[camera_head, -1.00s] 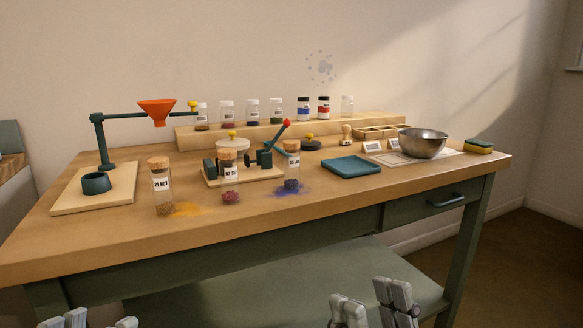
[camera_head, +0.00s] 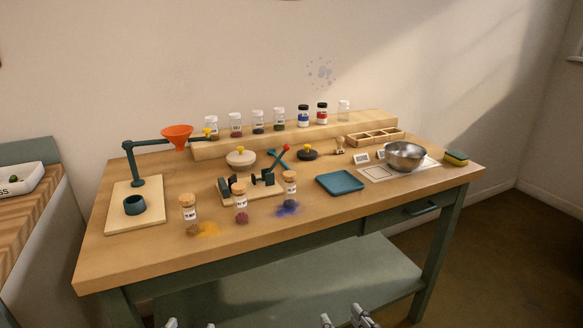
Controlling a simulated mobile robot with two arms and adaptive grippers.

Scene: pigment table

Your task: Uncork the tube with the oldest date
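Three corked glass tubes stand upright near the front of the table. The left tube (camera_head: 189,214) has ochre powder at its base, the middle tube (camera_head: 241,204) holds red, and the right tube (camera_head: 290,188) stands by blue powder. All three corks are in. Each has a white label, too small to read surely now. My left gripper (camera_head: 190,324) and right gripper (camera_head: 343,319) show only their fingertips at the bottom edge, in front of the table. Their fingers look apart and empty, and neither touches a tube.
A wooden holder (camera_head: 262,194) with dark clamps stands behind the tubes. A funnel stand (camera_head: 137,196) is at left; a teal tray (camera_head: 341,183) and metal bowl (camera_head: 404,157) are at right. Jars line the rear shelf (camera_head: 290,138). The front strip of tabletop is clear.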

